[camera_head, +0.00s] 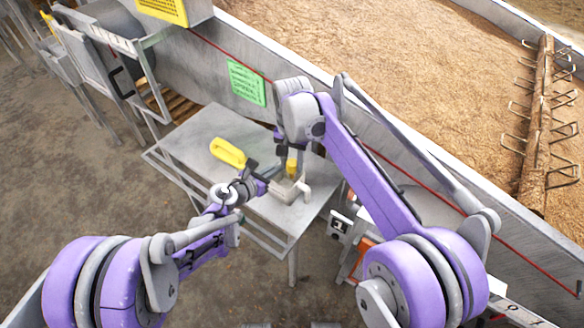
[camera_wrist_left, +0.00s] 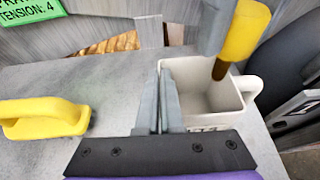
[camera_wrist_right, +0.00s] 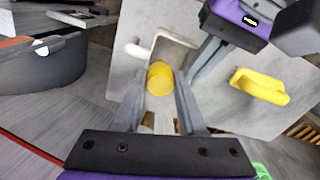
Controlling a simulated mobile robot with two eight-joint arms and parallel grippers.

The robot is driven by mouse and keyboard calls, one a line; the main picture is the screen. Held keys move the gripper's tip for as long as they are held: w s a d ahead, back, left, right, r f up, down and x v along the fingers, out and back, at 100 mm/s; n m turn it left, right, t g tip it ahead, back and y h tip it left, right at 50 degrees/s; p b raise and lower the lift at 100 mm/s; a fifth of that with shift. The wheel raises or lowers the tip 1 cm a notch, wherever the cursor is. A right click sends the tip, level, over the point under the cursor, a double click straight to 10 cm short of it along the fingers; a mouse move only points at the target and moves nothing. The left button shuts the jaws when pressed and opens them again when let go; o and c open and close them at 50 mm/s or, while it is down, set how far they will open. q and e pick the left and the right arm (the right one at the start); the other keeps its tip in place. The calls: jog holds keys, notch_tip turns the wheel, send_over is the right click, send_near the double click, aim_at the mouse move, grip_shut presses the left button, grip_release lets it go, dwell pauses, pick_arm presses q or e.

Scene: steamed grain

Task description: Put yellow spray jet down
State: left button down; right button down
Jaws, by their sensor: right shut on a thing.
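The yellow spray jet (camera_wrist_right: 160,80) is between the fingers of my right gripper (camera_wrist_right: 162,100), which is shut on it. In the left wrist view the yellow jet (camera_wrist_left: 243,30) shows with a brown tip pointing down over the open white container (camera_wrist_left: 205,85). Whether the tip touches the container is unclear. In the head view the jet (camera_head: 292,167) is upright above the table (camera_head: 207,127). My left gripper (camera_wrist_left: 168,100) is beside the container's wall, its fingers close together; no held thing is clear between them.
A yellow handled tool (camera_head: 228,152) lies on the table, left of the container; it also shows in the right wrist view (camera_wrist_right: 260,86). The grain trough wall (camera_head: 215,50) with a green sign (camera_head: 246,83) stands behind.

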aim_at(292, 171)
jog(key=shift+f, duration=1.25)
jog(key=shift+f, duration=0.2)
jog(key=shift+f, duration=0.4)
jog(key=shift+c, duration=2.4)
grip_release()
notch_tip(292, 171, up, 13)
jog(key=shift+r, duration=0.1)
jog(key=shift+d, duration=0.1)
